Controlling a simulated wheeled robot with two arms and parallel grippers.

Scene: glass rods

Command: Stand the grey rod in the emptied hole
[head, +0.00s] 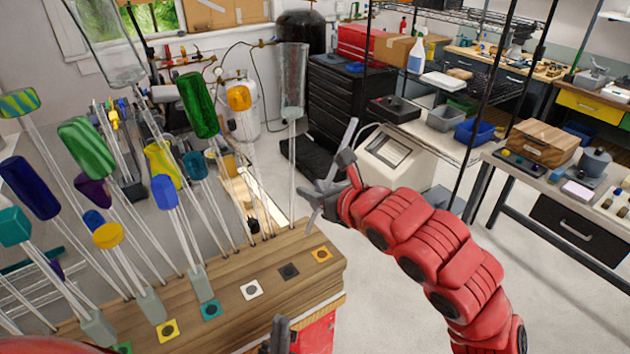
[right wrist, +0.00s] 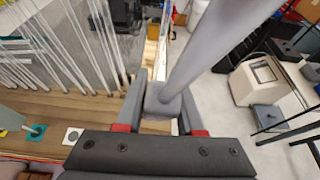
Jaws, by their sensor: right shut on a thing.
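The grey rod (head: 348,138) is slim and slanted in the head view, its upper end leaning right. My right gripper (head: 328,188) is shut on it, above and beyond the right end of the wooden rack (head: 325,275). In the right wrist view the rod (right wrist: 205,55) rises to the upper right from a grey block between the fingers (right wrist: 161,92).
Several coloured glass pieces on thin clear stems crowd the rack's left and back. A tall clear grey glass piece (head: 292,80) stands at its back right, close to my right gripper. Floor is open to the right, before a white box-like machine (head: 392,155) and a wire shelf.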

